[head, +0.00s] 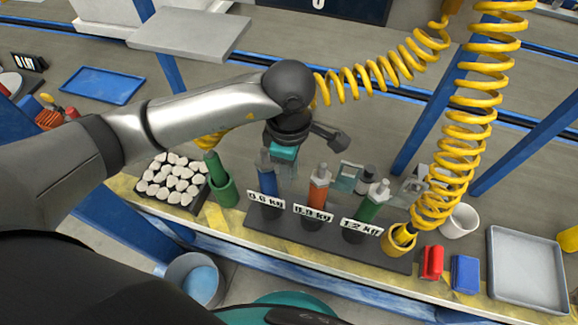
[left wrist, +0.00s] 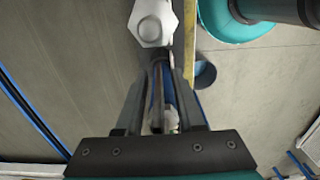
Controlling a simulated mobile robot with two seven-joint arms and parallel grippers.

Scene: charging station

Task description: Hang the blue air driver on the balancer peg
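The blue air driver (head: 267,181), with a grey head, stands upright in the dark rack (head: 292,231) behind the 0.6 kg label. My left gripper (head: 285,165) points down beside its head, its fingers partly hidden in the head view. In the left wrist view the fingers (left wrist: 160,72) are apart, with a narrow gap; I cannot make out contact with the driver. An orange driver (head: 318,188) and a green driver (head: 371,205) stand to the right in the rack. I cannot pick out the balancer peg. My right gripper is not in view.
A yellow coiled hose (head: 463,130) hangs at right above a yellow cup (head: 397,240). Another coil (head: 392,68) runs behind my left wrist. A grey tray (head: 528,266) lies at right.

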